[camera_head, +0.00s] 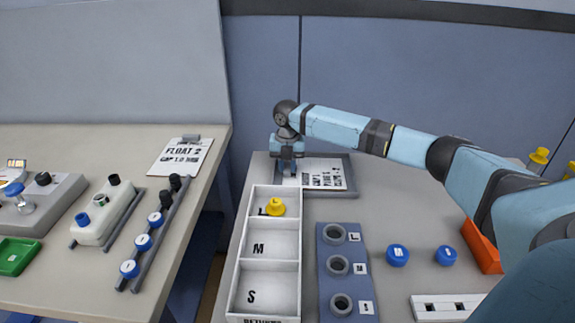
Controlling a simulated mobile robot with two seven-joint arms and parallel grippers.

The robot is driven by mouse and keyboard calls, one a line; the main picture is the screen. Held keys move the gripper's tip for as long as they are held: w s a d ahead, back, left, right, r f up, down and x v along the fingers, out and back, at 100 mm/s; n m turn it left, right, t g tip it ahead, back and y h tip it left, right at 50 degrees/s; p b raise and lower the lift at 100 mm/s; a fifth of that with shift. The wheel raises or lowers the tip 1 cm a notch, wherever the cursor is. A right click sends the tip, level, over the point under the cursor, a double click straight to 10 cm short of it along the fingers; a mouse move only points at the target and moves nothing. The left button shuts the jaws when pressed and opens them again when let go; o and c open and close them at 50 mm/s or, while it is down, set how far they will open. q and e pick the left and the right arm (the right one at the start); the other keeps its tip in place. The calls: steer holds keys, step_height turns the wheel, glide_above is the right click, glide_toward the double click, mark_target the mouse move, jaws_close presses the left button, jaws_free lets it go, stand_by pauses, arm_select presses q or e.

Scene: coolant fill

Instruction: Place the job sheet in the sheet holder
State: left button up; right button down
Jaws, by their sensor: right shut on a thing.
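The job sheet (324,174), a white page with black print, lies flat in or just over the grey frame of the sheet holder (351,178) at the back of the right table. My right gripper (288,172) reaches in from the right and points down at the sheet's left end. It is shut on the sheet there; the fingertips are small and partly hidden. Whether the sheet touches the holder's bottom cannot be told. My left gripper is not in view.
A white tray (272,259) with lettered compartments stands in front of the holder, a yellow knob (275,207) in its rear one. A blue-grey block with rings (347,296), blue caps (398,255) and an orange bin (483,247) stand nearby. A clipboard (181,157) lies on the left table.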

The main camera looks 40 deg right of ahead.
steer(key=shift+f, duration=0.1)
steer(key=c, duration=1.1)
jaws_free()
steer(key=shift+o, duration=0.6)
arm_select(q)
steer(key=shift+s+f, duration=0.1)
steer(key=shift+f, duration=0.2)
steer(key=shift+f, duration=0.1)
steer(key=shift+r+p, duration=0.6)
steer(key=shift+p, duration=0.2)
arm_select(e)
step_height(320, 180, up, 12)
